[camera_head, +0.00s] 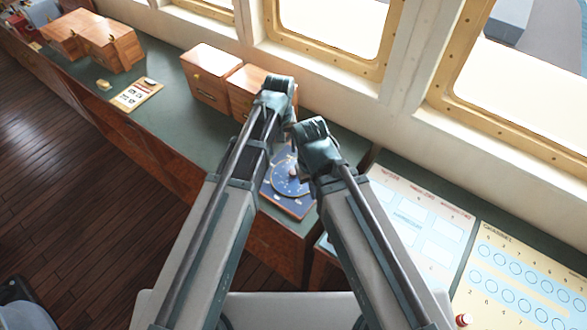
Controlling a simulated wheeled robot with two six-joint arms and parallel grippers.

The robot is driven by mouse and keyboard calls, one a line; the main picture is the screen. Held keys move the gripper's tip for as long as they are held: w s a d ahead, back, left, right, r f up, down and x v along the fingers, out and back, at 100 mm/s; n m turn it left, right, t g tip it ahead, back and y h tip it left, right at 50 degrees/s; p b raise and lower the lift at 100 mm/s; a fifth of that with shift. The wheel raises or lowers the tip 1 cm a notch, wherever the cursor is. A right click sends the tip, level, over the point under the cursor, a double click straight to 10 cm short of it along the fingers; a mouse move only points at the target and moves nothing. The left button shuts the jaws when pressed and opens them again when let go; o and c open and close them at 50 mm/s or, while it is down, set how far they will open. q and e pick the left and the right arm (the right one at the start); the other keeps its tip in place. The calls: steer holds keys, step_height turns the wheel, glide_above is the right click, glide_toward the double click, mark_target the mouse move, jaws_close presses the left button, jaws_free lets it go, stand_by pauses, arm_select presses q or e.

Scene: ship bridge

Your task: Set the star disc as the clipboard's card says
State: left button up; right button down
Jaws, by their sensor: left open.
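The star disc (289,181) is a round blue dial on a blue square plate on the green counter, just beyond its front corner. My arms cover parts of it. The clipboard (137,94), a tan board with a pale card, lies on the counter at upper left. The marks on its card are too small to read. My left gripper (277,90) is at the far end of the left arm, in front of a wooden box, open with nothing seen in it. My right gripper (312,136) is at the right arm's end above the disc; its fingers do not show clearly.
Wooden boxes (207,77) stand along the window wall, with more boxes (110,45) farther left. A small brass item (103,85) lies beside the clipboard. Chart panels (420,225) and (530,280) with printed boxes and circles lie at right. Counter between clipboard and boxes is clear.

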mark_target(294, 172)
arm_select(q)
steer(key=d, duration=0.1)
steer(key=w+d, duration=0.1)
steer(key=d, duration=0.1)
steer(key=shift+w+d, duration=0.2)
steer(key=shift+d, duration=0.05)
steer(key=shift+f, duration=0.15)
arm_select(e)
steer(key=shift+f, duration=0.15)
arm_select(q)
step_height(294, 172, down, 14)
steer(key=b, duration=1.4)
steer(key=shift+r, duration=0.2)
arm_select(e)
step_height(294, 172, down, 14)
steer(key=shift+r, duration=0.2)
arm_select(q)
jaws_close()
